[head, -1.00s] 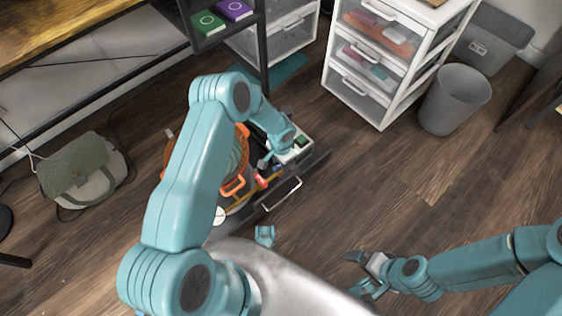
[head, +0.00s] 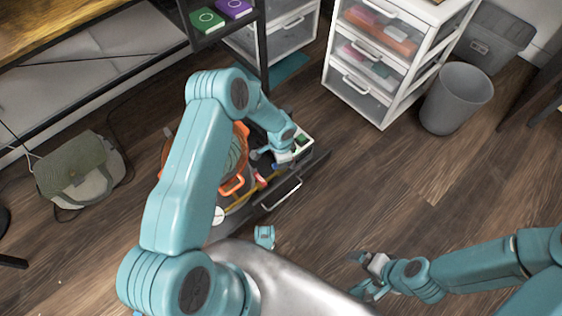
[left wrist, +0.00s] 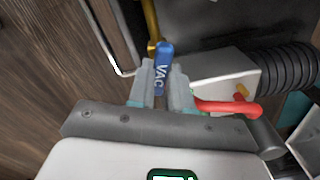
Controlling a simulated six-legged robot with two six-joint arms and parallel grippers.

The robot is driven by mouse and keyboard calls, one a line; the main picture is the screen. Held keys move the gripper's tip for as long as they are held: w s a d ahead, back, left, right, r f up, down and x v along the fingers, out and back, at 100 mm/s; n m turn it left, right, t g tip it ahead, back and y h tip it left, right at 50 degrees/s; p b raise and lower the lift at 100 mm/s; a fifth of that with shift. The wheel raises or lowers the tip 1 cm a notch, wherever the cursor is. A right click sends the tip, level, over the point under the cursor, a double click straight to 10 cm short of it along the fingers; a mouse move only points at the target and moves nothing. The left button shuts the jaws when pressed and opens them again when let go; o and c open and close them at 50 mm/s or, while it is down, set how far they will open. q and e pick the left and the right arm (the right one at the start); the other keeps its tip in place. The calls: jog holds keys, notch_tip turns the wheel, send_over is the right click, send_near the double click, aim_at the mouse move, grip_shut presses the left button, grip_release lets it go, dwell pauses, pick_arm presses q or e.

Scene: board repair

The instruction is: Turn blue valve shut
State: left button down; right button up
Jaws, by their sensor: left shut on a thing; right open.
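The blue valve handle (left wrist: 164,62), marked VAC, stands between the two fingers of my left gripper (left wrist: 164,84) in the left wrist view. The fingers are shut on it, and its upper end shows beyond them. A brass-coloured pipe (left wrist: 151,22) meets it at the top. In the head view my left gripper (head: 280,157) is down at the dark board (head: 312,168) on the floor, and the blue handle is hard to make out there. My right gripper (head: 362,274) is open and empty over the floor at the lower right.
A red handle (left wrist: 228,107) lies right of the fingers, near a black ribbed hose (left wrist: 288,72). An orange ring-shaped thing (head: 233,184) is partly hidden behind my left arm. A white drawer unit (head: 352,98) and grey bin (head: 455,98) stand behind. Floor at right is clear.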

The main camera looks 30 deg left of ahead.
pick_arm(q)
jog(key=m, duration=0.6)
jog(key=shift+m+b, duration=0.3)
jog(key=shift+b, duration=0.1)
jog(key=m, duration=0.3)
jog(key=shift+m, duration=1.8)
jog(key=c, duration=1)
grip_release()
jog(key=shift+c, duration=0.2)
notch_tip(320, 180, up, 16)
jog(key=p, duration=0.6)
jog(key=shift+r, duration=0.2)
